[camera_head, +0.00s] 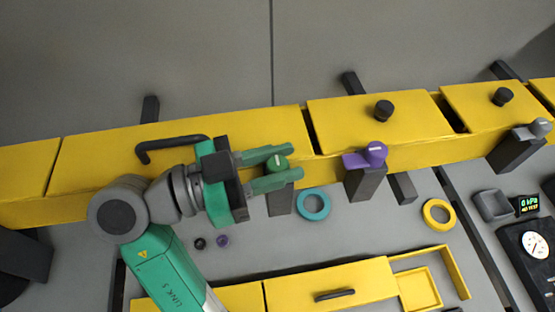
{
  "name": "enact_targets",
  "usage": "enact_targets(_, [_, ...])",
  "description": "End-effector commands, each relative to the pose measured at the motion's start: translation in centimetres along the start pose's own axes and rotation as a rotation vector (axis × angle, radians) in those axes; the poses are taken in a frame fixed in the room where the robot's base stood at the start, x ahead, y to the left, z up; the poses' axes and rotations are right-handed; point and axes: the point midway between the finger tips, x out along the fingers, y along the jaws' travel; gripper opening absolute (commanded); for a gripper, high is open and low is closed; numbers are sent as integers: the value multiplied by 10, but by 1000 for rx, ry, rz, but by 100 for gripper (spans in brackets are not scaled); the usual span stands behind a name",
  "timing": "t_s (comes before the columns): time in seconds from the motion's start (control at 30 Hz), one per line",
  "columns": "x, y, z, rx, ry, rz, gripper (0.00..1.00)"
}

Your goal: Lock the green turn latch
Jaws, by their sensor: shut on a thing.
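The green turn latch (276,163) is a small green knob with a light mark on top. It sits on a dark grey block (281,200) at the front edge of the yellow beam. My gripper (276,168) has green fingers on both sides of the knob, one behind and one in front, and is shut on it. Part of the knob is hidden between the fingers, and I cannot tell which way its lever points.
A purple latch (374,154) and a grey latch (538,129) stand on blocks to the right. A black handle (172,144) rises from the yellow cover behind my wrist. Teal (301,208) and yellow (427,217) rings lie in front.

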Motion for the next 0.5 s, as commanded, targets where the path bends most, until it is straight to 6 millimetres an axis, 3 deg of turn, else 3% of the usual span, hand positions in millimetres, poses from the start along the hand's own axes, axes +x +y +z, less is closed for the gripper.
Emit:
enact_targets(0.17, [1,-1,5,-7,-6,-1,5])
enact_targets(0.2, [1,-1,5,-8,-6,-1,30])
enact_targets(0.3, [1,0,4,-6,-5,-1,48])
enact_targets(0.5, [0,0,2,-4,-3,-1,48])
